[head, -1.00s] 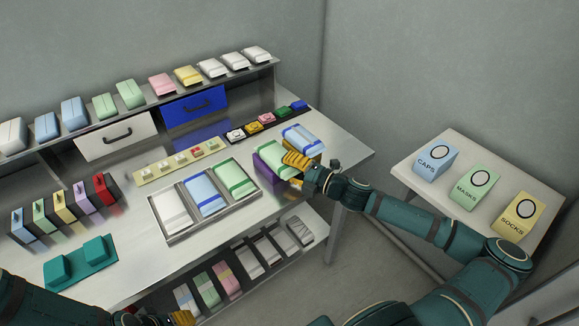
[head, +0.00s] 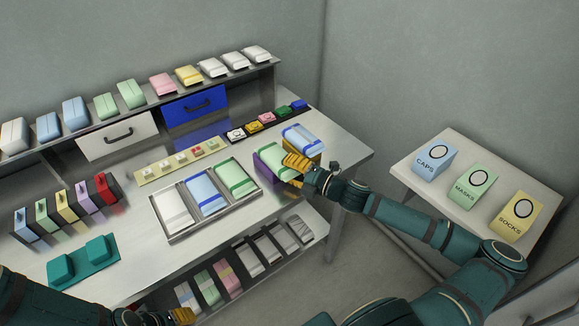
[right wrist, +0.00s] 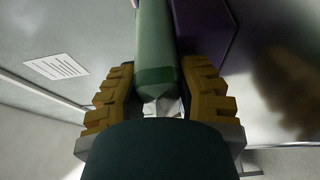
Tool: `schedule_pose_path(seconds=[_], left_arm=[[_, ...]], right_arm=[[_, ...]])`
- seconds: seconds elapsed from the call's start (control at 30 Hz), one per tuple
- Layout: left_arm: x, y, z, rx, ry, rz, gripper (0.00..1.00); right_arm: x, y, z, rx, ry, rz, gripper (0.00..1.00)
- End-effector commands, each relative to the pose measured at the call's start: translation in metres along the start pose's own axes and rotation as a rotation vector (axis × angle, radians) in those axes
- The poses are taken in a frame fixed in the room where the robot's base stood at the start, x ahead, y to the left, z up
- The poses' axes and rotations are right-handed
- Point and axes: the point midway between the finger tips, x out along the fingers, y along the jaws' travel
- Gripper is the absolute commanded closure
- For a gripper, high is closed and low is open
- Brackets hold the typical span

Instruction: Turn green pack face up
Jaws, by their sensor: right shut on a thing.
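A darker green band and a crimped end show there. I cannot tell which face is up. My left gripper (head: 182,316) is at the bottom edge, mostly cut off.
A blue-banded pack (head: 303,137) on a yellow block stands just behind the held pack. A metal tray (head: 172,238) with white, blue and green packs lies to the left. Small coloured pieces (head: 266,118) line the back. A side table (head: 447,190) with labelled boxes stands right.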

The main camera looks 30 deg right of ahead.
Motion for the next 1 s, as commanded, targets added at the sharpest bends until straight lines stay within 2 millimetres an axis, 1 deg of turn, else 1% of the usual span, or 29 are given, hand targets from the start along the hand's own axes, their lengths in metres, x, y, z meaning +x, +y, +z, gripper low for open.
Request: schedule_pose_path(seconds=[0.23,0.27,0.3,0.33,0.83,1.0], left_arm=[[-0.0025,0.001,-0.0003,0.0,0.0,0.0,0.53],[-0.0022,0.0009,-0.0002,0.0,0.0,0.0,0.53],[-0.002,0.0008,-0.0002,0.0,0.0,0.0,0.53],[-0.002,0.0008,-0.0002,0.0,0.0,0.0,0.53],[-0.0024,0.0009,-0.0003,0.0,0.0,0.0,0.53],[-0.0071,0.0027,-0.0007,0.0,0.0,0.0,0.53]], right_arm=[[-0.0001,-0.0013,0.0001,-0.001,0.0,0.001,1.0],[-0.0001,-0.0015,0.0001,-0.001,0.0,0.0,0.54],[-0.0001,-0.0016,0.0001,-0.001,0.0,0.0,0.4],[-0.0001,-0.0016,0.0001,-0.001,0.0,0.0,0.38],[-0.0006,-0.0016,-0.0001,-0.001,0.0,-0.001,0.38],[-0.0067,-0.001,-0.0023,0.001,-0.001,-0.001,0.38]])
